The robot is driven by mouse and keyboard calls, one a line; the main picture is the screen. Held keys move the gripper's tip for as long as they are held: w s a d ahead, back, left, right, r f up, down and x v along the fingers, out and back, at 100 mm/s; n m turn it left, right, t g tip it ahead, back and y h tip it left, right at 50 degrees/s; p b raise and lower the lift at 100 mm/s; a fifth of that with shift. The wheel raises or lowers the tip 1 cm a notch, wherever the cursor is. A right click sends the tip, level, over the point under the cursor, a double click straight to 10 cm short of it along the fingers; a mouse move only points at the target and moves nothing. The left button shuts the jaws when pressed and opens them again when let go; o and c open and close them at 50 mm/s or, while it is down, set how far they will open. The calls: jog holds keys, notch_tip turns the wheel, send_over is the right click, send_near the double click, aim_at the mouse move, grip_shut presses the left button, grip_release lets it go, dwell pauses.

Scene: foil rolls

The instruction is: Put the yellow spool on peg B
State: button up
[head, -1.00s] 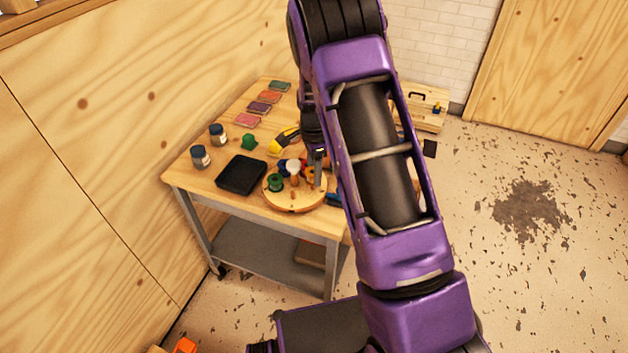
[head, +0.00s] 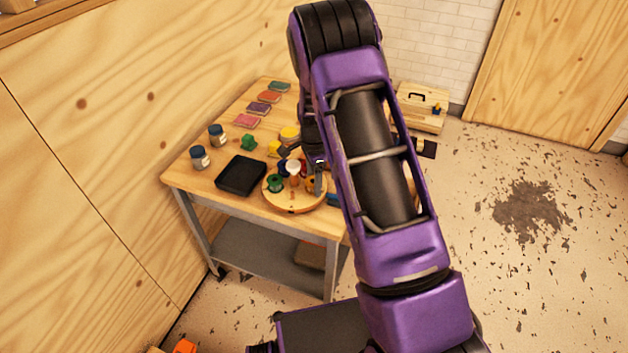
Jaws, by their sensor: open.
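A round wooden board (head: 292,204) with upright pegs stands on the workbench. A green spool (head: 274,183) is at its left, with white, blue, red and orange pieces beside or behind it. Peg letters are too small to read. Behind the board is a yellow rounded piece (head: 290,133), partly covered by my arm; a smaller yellow piece (head: 275,148) lies nearer. I cannot tell which is the yellow spool. My gripper (head: 302,154) is open, mostly hidden behind my purple arm, over the bench by the board's far side. A dark part of it reaches left near the yellow pieces.
A black tray (head: 241,176) lies left of the board. Two jars (head: 200,157) and a green piece (head: 248,142) stand beyond it. Several coloured flat cards (head: 257,108) line the far bench. A wooden box (head: 420,106) is behind my arm. The bench's front-left corner is clear.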

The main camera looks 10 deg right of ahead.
notch_tip(320, 180, up, 12)
jog(key=p, duration=0.1)
jog(key=shift+r, duration=0.15)
dwell(0.6)
